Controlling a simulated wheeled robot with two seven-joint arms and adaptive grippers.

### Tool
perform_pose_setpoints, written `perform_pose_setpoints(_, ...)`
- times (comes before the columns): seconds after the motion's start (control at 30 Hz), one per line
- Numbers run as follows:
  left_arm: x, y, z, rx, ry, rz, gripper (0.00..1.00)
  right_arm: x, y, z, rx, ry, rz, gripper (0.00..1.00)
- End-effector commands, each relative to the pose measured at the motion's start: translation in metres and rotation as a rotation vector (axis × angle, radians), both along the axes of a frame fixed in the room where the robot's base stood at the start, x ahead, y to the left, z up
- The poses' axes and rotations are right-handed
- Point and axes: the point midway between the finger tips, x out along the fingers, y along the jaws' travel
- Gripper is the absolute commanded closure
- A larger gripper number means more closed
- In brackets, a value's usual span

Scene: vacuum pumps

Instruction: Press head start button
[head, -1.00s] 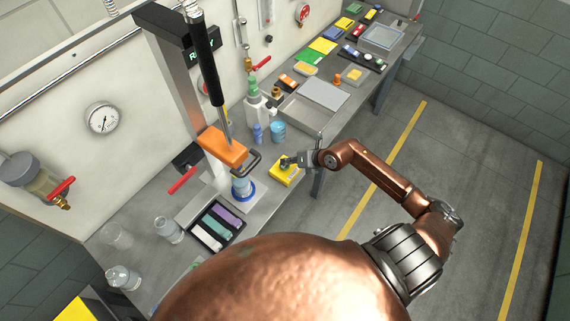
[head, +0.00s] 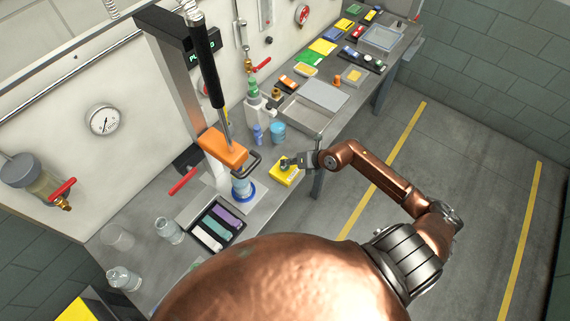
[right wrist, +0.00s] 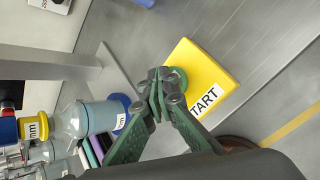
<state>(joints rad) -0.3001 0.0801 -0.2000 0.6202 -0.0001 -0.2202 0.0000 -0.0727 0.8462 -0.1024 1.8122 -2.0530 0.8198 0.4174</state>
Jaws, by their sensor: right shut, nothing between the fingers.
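A yellow box (head: 285,178) lies near the front edge of the bench. In the right wrist view the box (right wrist: 208,72) carries a white label reading START, and a round green button (right wrist: 180,77) shows partly behind my fingertips. My right gripper (head: 287,162) is shut and empty, its tips over the button. The right wrist view shows the shut fingertips (right wrist: 160,82) at the button's edge; I cannot tell whether they press it. My left gripper is not in view.
Left of the box stand an orange pump head (head: 222,147) on a post and a bottle (head: 242,188) under it. A blue-lidded jar (head: 278,132) and a grey tray (head: 304,114) lie behind. A dark display (head: 203,54) shows green text. The floor at right is clear.

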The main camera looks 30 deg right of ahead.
Motion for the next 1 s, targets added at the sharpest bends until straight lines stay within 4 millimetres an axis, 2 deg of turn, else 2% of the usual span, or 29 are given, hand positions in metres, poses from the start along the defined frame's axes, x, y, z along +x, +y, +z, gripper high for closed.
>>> perform_pose_setpoints(0.17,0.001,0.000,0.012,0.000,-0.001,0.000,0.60,0.000,0.000,0.012,0.000,0.000,0.000,1.00)
perform_pose_setpoints(0.6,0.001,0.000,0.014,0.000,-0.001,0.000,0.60,0.000,0.000,0.016,-0.001,-0.002,0.000,1.00)
perform_pose_setpoints(1.0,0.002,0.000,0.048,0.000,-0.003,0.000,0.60,0.001,0.000,0.053,-0.001,-0.002,0.000,1.00)
